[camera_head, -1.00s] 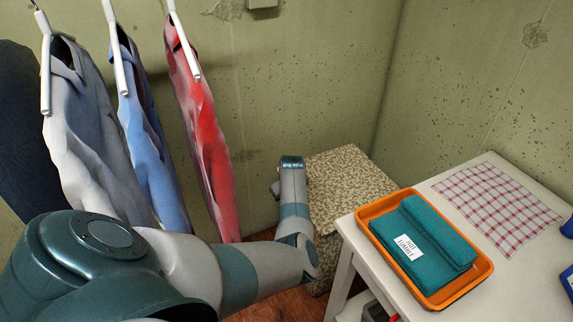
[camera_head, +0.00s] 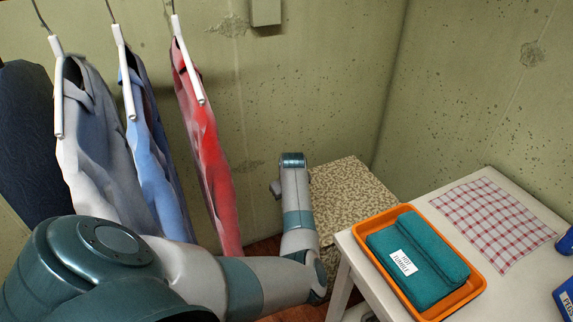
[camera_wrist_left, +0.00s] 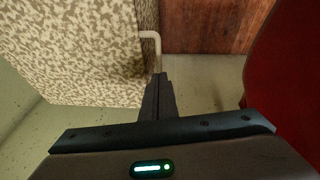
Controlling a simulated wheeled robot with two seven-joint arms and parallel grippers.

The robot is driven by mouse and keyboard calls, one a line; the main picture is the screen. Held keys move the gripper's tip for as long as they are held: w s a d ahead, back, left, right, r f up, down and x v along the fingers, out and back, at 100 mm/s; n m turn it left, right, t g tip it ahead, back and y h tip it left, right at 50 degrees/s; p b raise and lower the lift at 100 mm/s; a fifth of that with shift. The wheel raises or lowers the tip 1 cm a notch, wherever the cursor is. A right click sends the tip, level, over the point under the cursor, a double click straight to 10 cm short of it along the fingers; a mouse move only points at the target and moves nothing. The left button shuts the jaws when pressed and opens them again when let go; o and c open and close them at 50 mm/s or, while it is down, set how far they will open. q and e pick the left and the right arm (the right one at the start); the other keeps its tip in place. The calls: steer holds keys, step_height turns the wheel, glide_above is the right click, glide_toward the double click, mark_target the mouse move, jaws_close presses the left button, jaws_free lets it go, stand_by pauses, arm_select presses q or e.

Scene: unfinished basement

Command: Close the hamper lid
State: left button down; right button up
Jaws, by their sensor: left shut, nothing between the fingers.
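The hamper (camera_head: 350,190) is a beige box with a mottled leaf pattern, in the corner of the room. Its patterned top looks flat in the head view; I cannot tell whether the lid is fully down. My left arm reaches to its left side, and the fingers are hidden there. In the left wrist view my left gripper (camera_wrist_left: 158,82) is shut and empty. Its tips are close to a pale bar-like handle (camera_wrist_left: 151,36) beside the patterned hamper panel (camera_wrist_left: 85,45); contact is unclear. My right gripper is not in view.
A white table (camera_head: 497,291) stands right of the hamper, with an orange tray (camera_head: 362,222) holding a teal towel (camera_head: 428,262). A checkered cloth (camera_head: 495,215) lies behind. Grey, blue and red shirts (camera_head: 208,150) hang at left, the red one close to my forearm.

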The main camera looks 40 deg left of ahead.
arm_select(q)
steer(key=shift+s+v, duration=0.25)
steer(key=shift+v, duration=0.95)
steer(key=shift+s+v, duration=0.25)
steer(key=shift+v, duration=0.95)
steer(key=shift+a+f, duration=0.15)
steer(key=d+f+m+t+y, duration=0.1)
steer(key=d+f+m, duration=0.2)
steer(key=f, duration=0.4)
steer(key=d+f+m+t, duration=0.1)
steer(key=d+f+m, duration=0.15)
steer(key=f, duration=0.35)
steer(key=s+d+f+m+t+h, duration=0.1)
steer(key=s+d+f+m, duration=0.2)
steer(key=s+d+f, duration=0.35)
steer(key=s+d+f+m, duration=0.3)
steer(key=d+f+m, duration=0.1)
steer(key=f, duration=0.5)
steer(key=s+d+f+m+h, duration=0.1)
steer(key=s+d+f, duration=0.3)
steer(key=s, duration=0.6)
steer(key=s+d+f+m+h, duration=0.1)
steer(key=s+d+f, duration=0.4)
steer(key=s, duration=0.6)
steer(key=s+d+f+m+h, duration=0.2)
steer(key=s+d+f, duration=0.3)
steer(key=s, duration=0.5)
steer(key=shift+s+d+f+m, duration=0.15)
steer(key=shift+d+m, duration=0.3)
steer(key=shift+d, duration=0.7)
